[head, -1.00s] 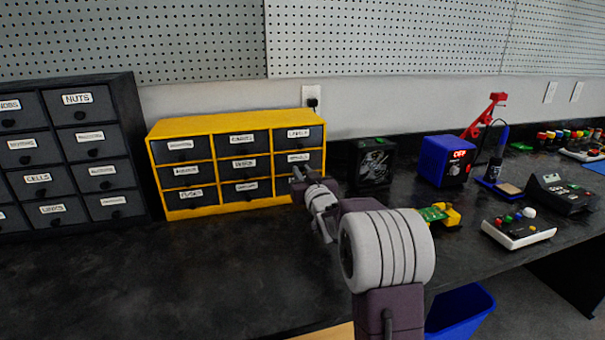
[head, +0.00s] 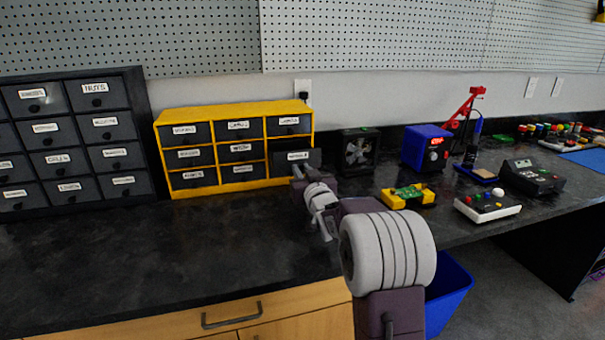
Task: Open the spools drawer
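The yellow cabinet (head: 235,108) stands on the dark bench with three columns of small grey labelled drawers. In its right column, the middle-row drawer (head: 305,158) is pulled out toward me, with a dark gap above it. Its label is too blurred to read. My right gripper (head: 297,172) is at the front of this drawer, reaching from below. The drawer's handle is hidden behind it, and I cannot see whether the fingers are closed. The drawer below is mostly hidden. My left gripper is not in view.
A dark cabinet of labelled drawers (head: 75,75) stands at the left. The bench front left is clear.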

